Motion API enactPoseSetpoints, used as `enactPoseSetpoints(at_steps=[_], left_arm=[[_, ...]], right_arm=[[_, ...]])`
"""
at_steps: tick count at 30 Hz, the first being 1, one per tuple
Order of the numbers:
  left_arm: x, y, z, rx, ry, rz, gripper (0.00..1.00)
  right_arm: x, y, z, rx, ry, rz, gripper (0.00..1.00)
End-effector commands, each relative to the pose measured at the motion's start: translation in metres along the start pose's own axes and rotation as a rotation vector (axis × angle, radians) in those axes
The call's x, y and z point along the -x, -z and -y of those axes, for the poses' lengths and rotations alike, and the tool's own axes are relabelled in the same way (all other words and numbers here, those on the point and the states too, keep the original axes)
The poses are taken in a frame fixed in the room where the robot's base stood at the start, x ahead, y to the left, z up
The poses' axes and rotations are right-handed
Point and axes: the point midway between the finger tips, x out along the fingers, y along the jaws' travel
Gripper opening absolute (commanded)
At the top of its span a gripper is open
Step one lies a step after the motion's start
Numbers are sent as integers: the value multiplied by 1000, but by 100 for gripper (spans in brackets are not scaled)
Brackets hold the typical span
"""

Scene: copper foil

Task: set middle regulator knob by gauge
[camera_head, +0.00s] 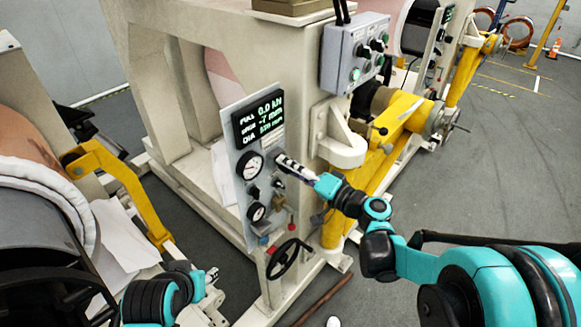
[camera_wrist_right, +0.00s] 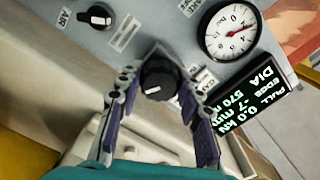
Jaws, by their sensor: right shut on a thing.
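The grey control panel (camera_head: 243,190) stands on the machine frame's side. My right gripper (camera_head: 283,163) is at its right edge, beside the upper gauge (camera_head: 250,166). In the right wrist view, the fingers of my right gripper (camera_wrist_right: 157,72) are closed on both sides of a round black knob (camera_wrist_right: 157,78). The gauge there (camera_wrist_right: 230,30) has a white face and a red needle, seen rotated; its reading is too small to tell. Another black knob (camera_wrist_right: 96,17) sits on the same panel. My left gripper (camera_head: 211,276) is low at left, apart from the panel; its jaws are unclear.
A black handwheel (camera_head: 289,259) sticks out underneath. A grey button box (camera_head: 355,52) and a yellow arm (camera_head: 400,112) stand to the right. Open floor lies at far right.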

Motion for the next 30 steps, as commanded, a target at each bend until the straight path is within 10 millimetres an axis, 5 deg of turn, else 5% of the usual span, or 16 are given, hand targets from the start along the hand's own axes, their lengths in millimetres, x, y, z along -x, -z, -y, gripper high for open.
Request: enactPoseSetpoints(at_steps=[11,12,14,24,30], left_arm=[[0,0,0,0,0,0,40],[0,0,0,0,0,0,40],[0,0,0,0,0,0,40],[0,0,0,0,0,0,40],[0,0,0,0,0,0,40]], right_arm=[[0,0,0,-40,-1,0,7],[0,0,0,-40,-1,0,46],[0,0,0,-40,-1,0,56],[3,0,0,-39,-1,-1,56],[34,1,-1,-39,-2,-4,56]])
